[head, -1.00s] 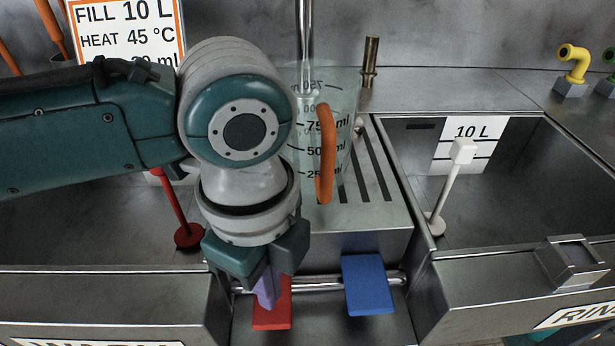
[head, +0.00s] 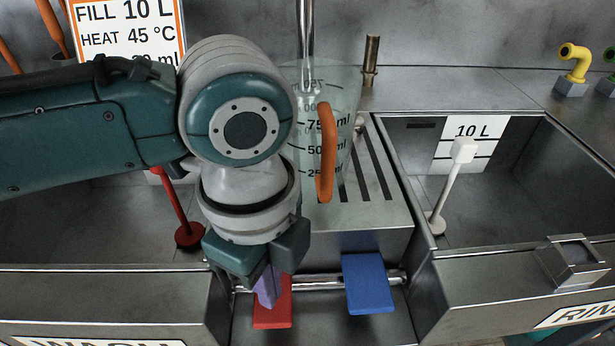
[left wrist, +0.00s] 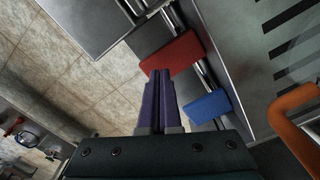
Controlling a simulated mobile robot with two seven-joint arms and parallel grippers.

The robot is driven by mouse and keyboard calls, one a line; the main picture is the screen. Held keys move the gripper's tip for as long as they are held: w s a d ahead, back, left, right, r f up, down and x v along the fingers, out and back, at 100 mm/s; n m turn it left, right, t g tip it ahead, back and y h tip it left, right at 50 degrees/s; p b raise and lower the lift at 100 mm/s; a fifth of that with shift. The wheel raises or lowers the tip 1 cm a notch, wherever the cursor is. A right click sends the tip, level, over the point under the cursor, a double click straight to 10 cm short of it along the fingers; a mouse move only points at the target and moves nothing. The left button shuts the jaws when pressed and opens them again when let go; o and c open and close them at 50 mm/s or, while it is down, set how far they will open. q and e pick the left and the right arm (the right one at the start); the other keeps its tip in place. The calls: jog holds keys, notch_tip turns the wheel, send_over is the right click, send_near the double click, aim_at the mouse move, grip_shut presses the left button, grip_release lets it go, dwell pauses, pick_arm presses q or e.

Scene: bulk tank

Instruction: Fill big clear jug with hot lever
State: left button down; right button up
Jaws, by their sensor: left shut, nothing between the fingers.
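The big clear jug (head: 340,140) with black ml marks and an orange handle (head: 326,155) stands upright on the slotted drain rack, under a vertical metal pipe. Its orange handle also shows in the left wrist view (left wrist: 290,112). The red lever (head: 272,308) and blue lever (head: 368,284) sit on a metal bar in front of the rack. My left gripper (head: 268,294) points down at the red lever, shut and empty. In the left wrist view its purple fingers (left wrist: 160,85) are together, with tips at the red lever (left wrist: 172,55); contact is unclear. My right gripper is not in view.
A left basin holds a red stick-like plug (head: 188,234). A right basin holds a white one (head: 437,222) beside a 10 L mark (head: 470,132). A sign (head: 125,30) reads fill 10 L, heat 45 °C. A yellow pipe (head: 574,60) stands at the back right.

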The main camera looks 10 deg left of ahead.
pick_arm(q)
jog(key=shift+f, duration=0.1)
jog(key=shift+f+b, duration=0.8)
jog(key=shift+f, duration=0.4)
jog(key=shift+r, duration=0.1)
dwell(1.9)
notch_tip(320, 180, up, 5)
jog(key=p, duration=0.6)
jog(key=shift+r, duration=0.2)
jog(key=shift+f, duration=0.25)
